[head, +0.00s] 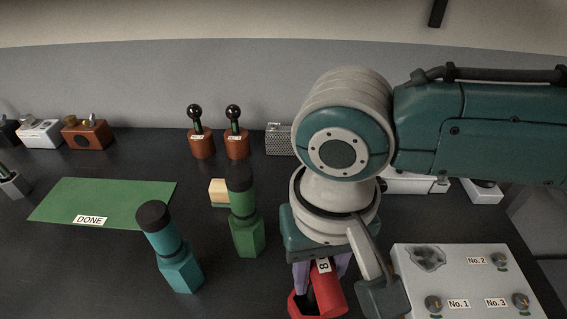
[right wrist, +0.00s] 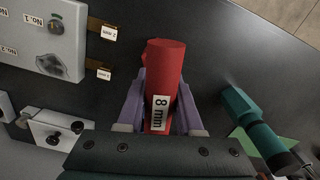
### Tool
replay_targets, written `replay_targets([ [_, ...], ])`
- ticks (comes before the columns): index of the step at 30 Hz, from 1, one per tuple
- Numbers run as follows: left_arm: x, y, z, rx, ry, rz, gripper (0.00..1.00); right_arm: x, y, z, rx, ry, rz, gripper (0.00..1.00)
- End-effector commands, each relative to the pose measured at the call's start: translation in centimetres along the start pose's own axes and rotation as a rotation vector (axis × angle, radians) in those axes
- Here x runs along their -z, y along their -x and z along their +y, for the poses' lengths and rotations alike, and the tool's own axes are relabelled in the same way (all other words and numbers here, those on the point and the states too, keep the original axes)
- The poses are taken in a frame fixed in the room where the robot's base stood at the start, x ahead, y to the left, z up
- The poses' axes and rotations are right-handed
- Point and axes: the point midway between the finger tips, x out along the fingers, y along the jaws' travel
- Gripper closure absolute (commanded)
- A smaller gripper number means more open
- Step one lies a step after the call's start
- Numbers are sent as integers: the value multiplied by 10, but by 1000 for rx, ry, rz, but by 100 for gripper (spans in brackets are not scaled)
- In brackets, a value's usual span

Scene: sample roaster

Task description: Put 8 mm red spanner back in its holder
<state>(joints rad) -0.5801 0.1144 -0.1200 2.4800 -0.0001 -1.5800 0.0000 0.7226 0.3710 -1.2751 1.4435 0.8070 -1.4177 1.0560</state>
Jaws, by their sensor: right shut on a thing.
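The red spanner (right wrist: 165,75) is a red cylinder with a white "8 mm" label. My right gripper (right wrist: 160,112) is shut on it, one purple finger on each side. In the head view the red spanner (head: 332,296) shows below my right gripper (head: 320,270), tilted, with the "8" of its label visible. A red piece with a dark opening (head: 300,306) shows just left of it, cut by the lower picture edge; I cannot tell whether it is the holder or whether they touch. My left gripper is not in view.
A teal tool (head: 181,273) and a green tool (head: 246,236) with dark tops stand to the left. A grey panel (head: 405,262) with numbered knobs stands close on the right. A green DONE mat (head: 125,195) lies bare at the left.

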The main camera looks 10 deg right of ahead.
Motion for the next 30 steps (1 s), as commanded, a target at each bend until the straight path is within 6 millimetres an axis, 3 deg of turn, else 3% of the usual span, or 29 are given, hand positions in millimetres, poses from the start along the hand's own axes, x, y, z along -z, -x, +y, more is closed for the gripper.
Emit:
replay_targets([
  [8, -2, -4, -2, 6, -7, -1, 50, 0, -9, -1, 2, -1, 0, 100],
  [9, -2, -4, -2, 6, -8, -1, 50, 0, -8, -1, 2, -1, 1, 63],
  [18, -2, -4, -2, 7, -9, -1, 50, 0, -8, 0, 1, 0, 1, 30],
  [26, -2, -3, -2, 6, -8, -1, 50, 0, -7, 0, 0, 0, 0, 30],
  [30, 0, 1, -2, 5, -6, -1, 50, 0, 9, 0, 2, 1, 1, 30],
])
